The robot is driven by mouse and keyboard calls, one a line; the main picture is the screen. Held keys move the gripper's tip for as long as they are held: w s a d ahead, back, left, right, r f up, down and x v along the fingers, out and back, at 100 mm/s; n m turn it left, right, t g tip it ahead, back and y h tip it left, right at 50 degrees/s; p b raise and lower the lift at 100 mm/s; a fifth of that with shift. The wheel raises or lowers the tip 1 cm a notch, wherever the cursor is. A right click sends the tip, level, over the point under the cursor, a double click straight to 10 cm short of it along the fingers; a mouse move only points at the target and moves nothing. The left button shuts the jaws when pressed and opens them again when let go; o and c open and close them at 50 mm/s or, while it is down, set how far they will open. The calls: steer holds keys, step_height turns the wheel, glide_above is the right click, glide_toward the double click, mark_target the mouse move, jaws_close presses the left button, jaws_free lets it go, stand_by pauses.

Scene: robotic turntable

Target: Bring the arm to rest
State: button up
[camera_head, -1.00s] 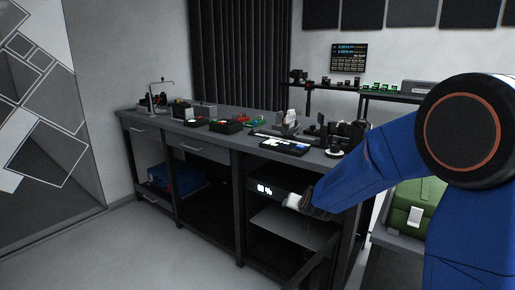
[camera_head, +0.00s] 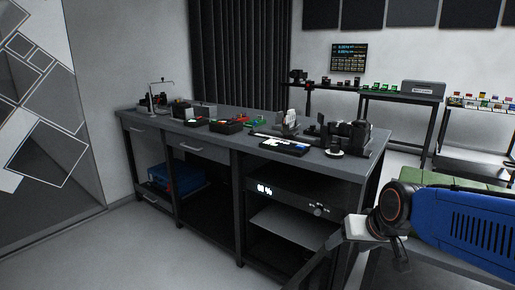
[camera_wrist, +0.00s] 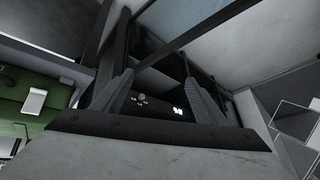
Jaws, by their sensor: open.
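My arm shows at the lower right in the head view: a blue link (camera_head: 472,232) lies low and nearly level, with a black joint with an orange ring (camera_head: 392,207) and a pale wrist part at its left end. My gripper, best seen in the wrist view (camera_wrist: 157,76), is open, its two dark ridged fingers spread with nothing between them. Beyond them are the workbench's dark frame and a device with a small lit display (camera_wrist: 178,110). In the head view the fingers are hard to make out against the dark bench.
A dark workbench (camera_head: 345,168) with drawers carries bins, tools and a camera-like device (camera_head: 347,137). A green case (camera_head: 432,178) lies behind my arm and shows at left in the wrist view. A rear shelf and a side table stand at right. Floor at front left is clear.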

steer(key=s+d, duration=0.2)
steer(key=s, duration=0.5)
steer(key=s+d+f+g+h, duration=0.1)
steer(key=s+d, duration=0.2)
steer(key=s, duration=0.5)
steer(key=shift+s+g+h, duration=0.2)
steer(key=shift+g+h, duration=0.1)
steer(key=shift+f, duration=0.1)
